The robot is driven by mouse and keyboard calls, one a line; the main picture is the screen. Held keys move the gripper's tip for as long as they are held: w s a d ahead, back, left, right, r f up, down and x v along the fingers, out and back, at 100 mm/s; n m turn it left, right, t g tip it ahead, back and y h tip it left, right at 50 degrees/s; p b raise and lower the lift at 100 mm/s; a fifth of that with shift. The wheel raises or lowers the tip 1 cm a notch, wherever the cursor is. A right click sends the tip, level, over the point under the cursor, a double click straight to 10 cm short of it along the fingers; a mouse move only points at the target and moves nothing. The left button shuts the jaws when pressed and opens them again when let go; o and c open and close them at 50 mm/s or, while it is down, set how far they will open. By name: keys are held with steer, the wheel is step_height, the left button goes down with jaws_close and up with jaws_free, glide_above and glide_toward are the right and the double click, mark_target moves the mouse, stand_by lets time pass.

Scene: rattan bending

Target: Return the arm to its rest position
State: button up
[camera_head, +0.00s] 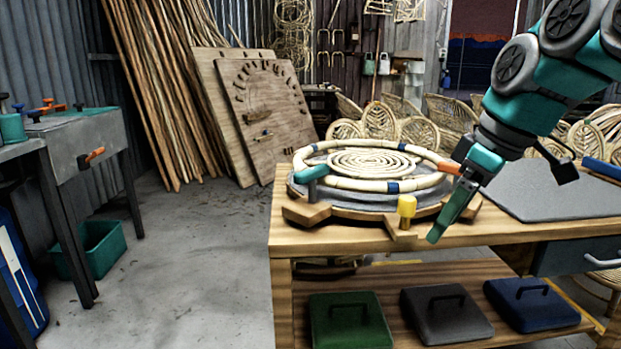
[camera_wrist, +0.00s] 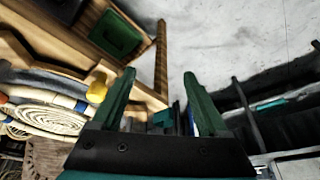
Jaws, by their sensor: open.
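My gripper (camera_head: 452,212) is at the front right of the round bending jig, its green fingers pointing down by the table's front edge. The gripper also shows in the wrist view (camera_wrist: 158,100), with its two fingers apart and nothing between them. A cream rattan ring (camera_head: 372,186) with blue bands lies on the jig, around a rattan coil (camera_head: 372,163). A yellow peg (camera_head: 407,207) stands at the jig's front, left of my gripper. An orange-tipped part by the ring overlaps my gripper in the head view; whether they touch I cannot tell.
The wooden workbench (camera_head: 345,237) carries the jig and a grey mat (camera_head: 550,190). Green (camera_head: 350,320), grey (camera_head: 447,313) and blue (camera_head: 531,304) cases sit on its lower shelf. A metal table (camera_head: 85,130) stands left. The floor (camera_head: 195,265) between is clear.

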steer(key=s+a+f+m+g+h, duration=0.1)
steer(key=s+a+f+m, duration=0.2)
steer(key=f, duration=0.4)
steer(key=s+a+f+g+h, duration=0.1)
steer(key=s+a+f, duration=0.2)
steer(key=s+f, duration=0.3)
steer(key=s+f+m+g+h, duration=0.1)
steer(key=s+f+m, duration=0.5)
steer(key=s+f, duration=0.8)
step_height(320, 180, down, 2)
steer(key=shift+d+f+g, duration=0.1)
steer(key=shift+d+g, duration=0.35)
steer(key=shift+g, duration=0.25)
steer(key=shift+s, duration=0.1)
